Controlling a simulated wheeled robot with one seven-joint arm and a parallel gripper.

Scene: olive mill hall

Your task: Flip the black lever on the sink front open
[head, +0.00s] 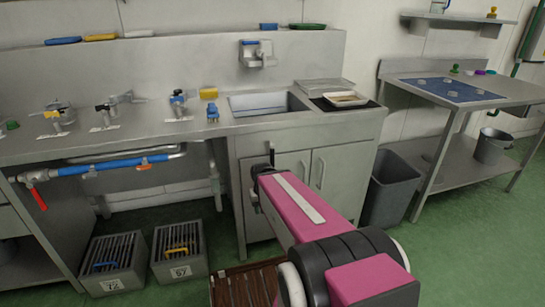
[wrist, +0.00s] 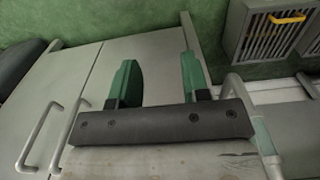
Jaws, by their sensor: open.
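My gripper (wrist: 158,65) is open and empty in the wrist view. Its two green-tipped fingers stand apart in front of the grey cabinet door (wrist: 150,52) under the sink (head: 268,104). In the head view my arm reaches to this cabinet, and the fingers cannot be made out. A valve with a black lever (head: 103,107) stands on the counter to the left, well apart from the gripper. A small dark upright part shows at the end of my arm; I cannot tell whether it is a lever on the sink front or part of my gripper.
A blue pipe (head: 118,167) with a red lever (head: 38,199) runs under the counter. Two grated crates (head: 113,263) (head: 178,252) stand on the floor. Cabinet handles (wrist: 38,138) stick out beside the gripper. A grey bin (head: 390,190) stands right of the cabinet.

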